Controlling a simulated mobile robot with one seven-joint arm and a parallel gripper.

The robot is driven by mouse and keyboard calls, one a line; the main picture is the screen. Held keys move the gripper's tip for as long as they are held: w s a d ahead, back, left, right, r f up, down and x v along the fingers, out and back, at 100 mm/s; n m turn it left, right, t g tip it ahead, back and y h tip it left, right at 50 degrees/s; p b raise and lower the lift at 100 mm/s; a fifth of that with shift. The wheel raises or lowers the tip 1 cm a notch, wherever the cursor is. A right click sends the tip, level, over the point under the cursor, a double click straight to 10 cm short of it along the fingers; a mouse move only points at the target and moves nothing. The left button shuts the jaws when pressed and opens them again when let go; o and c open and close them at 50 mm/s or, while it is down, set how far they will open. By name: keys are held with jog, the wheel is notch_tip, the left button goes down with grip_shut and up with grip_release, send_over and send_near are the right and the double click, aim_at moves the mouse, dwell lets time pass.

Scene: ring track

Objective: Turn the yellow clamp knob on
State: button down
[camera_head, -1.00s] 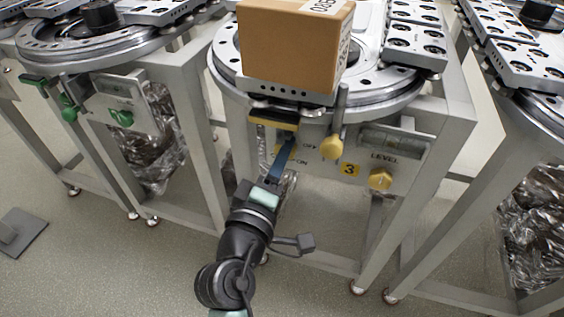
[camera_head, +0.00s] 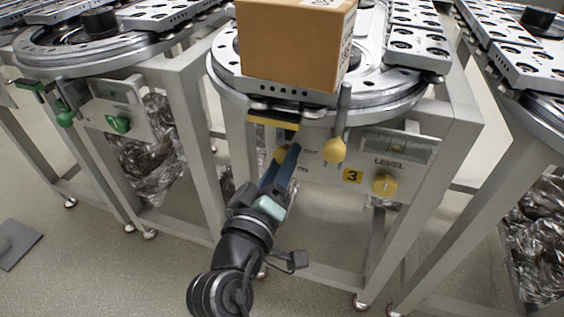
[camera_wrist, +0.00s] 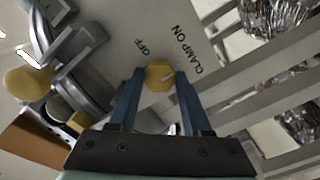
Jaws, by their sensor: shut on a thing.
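The yellow clamp knob (camera_wrist: 158,76) is round with a pale mark on its face. In the wrist view it sits between the two blue fingertips of my gripper (camera_wrist: 160,74), which is shut on it. The printed words OFF and CLAMP ON stand beside it on the panel. Its mark points to the right side, roughly toward the CLAMP ON words; I cannot tell its exact setting. In the head view the knob (camera_head: 282,155) is partly hidden by the fingers of my gripper (camera_head: 288,158), under the ring table's front edge.
A yellow ball-ended lever (camera_head: 334,150) hangs just right of the gripper. The yellow LEVEL knob (camera_head: 385,185) and a yellow 3 label (camera_head: 352,175) are further right. A cardboard box (camera_head: 292,45) stands above on the ring track. Metal frame legs flank the panel.

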jog(key=shift+c, duration=1.7)
grip_release()
jog(key=v, duration=1.3)
jog(key=shift+p, duration=0.45)
